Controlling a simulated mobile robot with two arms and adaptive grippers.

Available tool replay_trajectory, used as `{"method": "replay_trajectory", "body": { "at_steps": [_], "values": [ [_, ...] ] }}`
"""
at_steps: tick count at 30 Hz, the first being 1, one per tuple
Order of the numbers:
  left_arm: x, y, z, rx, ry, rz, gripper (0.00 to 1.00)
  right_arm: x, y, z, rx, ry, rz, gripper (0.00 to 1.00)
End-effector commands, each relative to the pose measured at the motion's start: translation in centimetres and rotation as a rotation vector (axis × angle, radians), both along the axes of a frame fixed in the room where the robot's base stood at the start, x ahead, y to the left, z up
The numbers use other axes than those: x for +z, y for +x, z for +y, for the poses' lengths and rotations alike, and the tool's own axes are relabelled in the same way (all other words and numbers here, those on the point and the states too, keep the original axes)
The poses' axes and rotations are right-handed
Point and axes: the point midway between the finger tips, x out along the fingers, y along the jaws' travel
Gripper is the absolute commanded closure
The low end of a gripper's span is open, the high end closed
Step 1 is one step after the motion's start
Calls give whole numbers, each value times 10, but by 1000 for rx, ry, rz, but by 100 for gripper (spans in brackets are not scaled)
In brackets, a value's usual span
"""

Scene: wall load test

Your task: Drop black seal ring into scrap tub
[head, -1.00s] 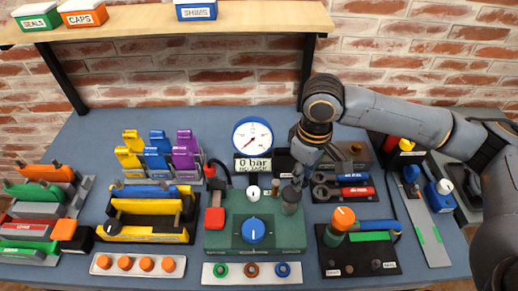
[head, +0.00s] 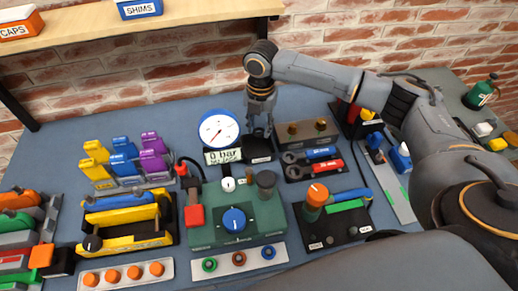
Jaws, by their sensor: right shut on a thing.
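My right gripper (head: 261,130) reaches down from above at the back of the bench, over a small black tub (head: 260,158) with a pale label too small to read, which I take for the scrap tub. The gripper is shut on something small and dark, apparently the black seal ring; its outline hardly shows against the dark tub. I cannot tell whether the fingertips are above the rim or inside it. My left gripper is not in view.
The gauge (head: 219,130) and its display stand close left of the tub. A brown block (head: 306,132) stands close right. In front are the green test fixture (head: 235,218) with a blue knob, a tool tray (head: 313,165) and a strip of coloured rings (head: 238,261).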

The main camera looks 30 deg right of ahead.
Motion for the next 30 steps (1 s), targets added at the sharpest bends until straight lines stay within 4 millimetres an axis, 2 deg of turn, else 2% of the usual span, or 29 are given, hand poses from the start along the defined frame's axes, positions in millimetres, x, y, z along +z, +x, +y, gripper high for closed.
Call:
{"method": "replay_trajectory", "body": {
  "at_steps": [6,12,20,30],
  "values": [
    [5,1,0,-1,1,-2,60,-11,14,-14,311,-12,3,77],
    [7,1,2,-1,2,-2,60,-18,20,-23,498,-18,6,77],
    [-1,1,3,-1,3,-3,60,-28,22,-26,558,-21,7,77],
    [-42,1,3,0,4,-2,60,-63,22,-26,556,-21,7,77]
  ]
}}
